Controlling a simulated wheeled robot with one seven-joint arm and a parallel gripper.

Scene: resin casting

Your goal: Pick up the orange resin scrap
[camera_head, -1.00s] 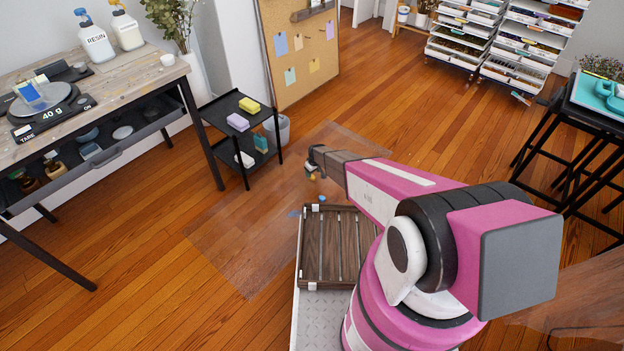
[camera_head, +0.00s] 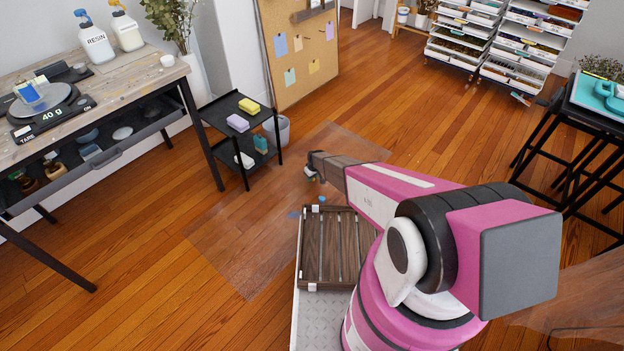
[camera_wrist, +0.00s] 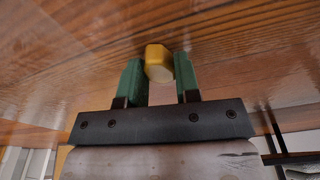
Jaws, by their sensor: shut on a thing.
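The orange resin scrap (camera_wrist: 159,62) is a small yellow-orange chunk with a pale end face in the wrist view. My gripper (camera_wrist: 161,72) has green fingers, one on each side of the scrap. They are shut on it near their tips, and the wood floor shows behind. In the head view my gripper (camera_head: 311,173) is small and partly hidden at the end of the arm, beyond the dark slatted tray on my base. The scrap is hard to make out there.
A blue piece (camera_head: 294,214) lies on the clear floor sheet (camera_head: 240,235). A black shelf cart (camera_head: 226,145) stands left of my gripper, with sponges on top. A workbench (camera_head: 125,85) is at far left, black stools (camera_head: 570,150) at right. The floor between is mostly open.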

